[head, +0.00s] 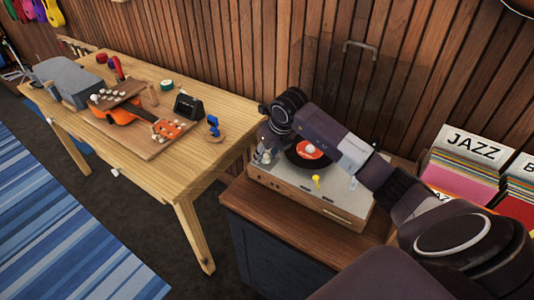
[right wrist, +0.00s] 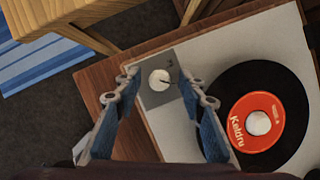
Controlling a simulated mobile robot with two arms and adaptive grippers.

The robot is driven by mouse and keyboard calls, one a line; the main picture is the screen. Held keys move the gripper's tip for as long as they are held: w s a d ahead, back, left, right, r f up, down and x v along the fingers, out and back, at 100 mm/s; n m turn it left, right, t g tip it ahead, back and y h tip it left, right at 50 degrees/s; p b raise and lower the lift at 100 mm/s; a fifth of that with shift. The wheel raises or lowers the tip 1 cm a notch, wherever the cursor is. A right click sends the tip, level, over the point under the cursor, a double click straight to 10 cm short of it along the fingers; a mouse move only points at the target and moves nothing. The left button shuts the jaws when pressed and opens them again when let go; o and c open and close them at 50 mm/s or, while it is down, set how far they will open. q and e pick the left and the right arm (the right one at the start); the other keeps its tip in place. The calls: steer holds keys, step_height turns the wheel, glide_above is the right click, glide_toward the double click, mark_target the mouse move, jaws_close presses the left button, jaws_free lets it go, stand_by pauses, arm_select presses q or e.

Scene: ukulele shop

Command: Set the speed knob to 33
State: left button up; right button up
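The turntable (head: 290,190) sits on a wooden-topped cabinet, with a black record (right wrist: 285,85) with a red label on it. The white round speed knob (right wrist: 160,80) is on a grey panel at the turntable's corner in the right wrist view. A small dark mark shows on its right side; I cannot read any numbers. My right gripper (right wrist: 160,77) is open, with its two blue-padded fingers on either side of the knob and a gap on both sides. In the head view it is over the turntable's left end (head: 263,155), where it hides the knob. My left gripper is not in view.
A wooden table (head: 228,130) with an orange ukulele (head: 128,114) stands to the left. A yellow piece (head: 316,180) sticks up at the turntable's front. Record crates (head: 468,155) are at the right. A slatted wood wall is behind.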

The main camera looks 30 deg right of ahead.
steer(key=shift+c, duration=0.5)
jaws_close()
steer(key=n+y+b, duration=0.1)
steer(key=n+b, duration=0.1)
steer(key=shift+d+f+b, duration=0.15)
steer(key=shift+d+b, duration=0.05)
steer(key=shift+b, duration=0.1)
steer(key=n+y+b, duration=0.1)
steer(key=n+b, duration=0.1)
steer(key=n, duration=0.1)
steer(key=shift+w+n+g+b, duration=0.1)
steer(key=shift+n+g+b, duration=0.2)
steer(key=shift+n+b, duration=0.1)
steer(key=n+y+b, duration=0.1)
steer(key=n, duration=0.2)
steer(key=shift+d+n+g+b, duration=0.1)
steer(key=shift+n+g+b, duration=0.2)
steer(key=shift+g+b, duration=0.1)
steer(key=shift+w+r+n+g+y+b, duration=0.1)
steer(key=shift+n+g+y+b, duration=0.25)
steer(key=shift+n, duration=0.75)
steer(key=shift+r+n+g+y+b, duration=0.1)
steer(key=shift+n+g+y+b, duration=0.25)
steer(key=shift+n, duration=0.75)
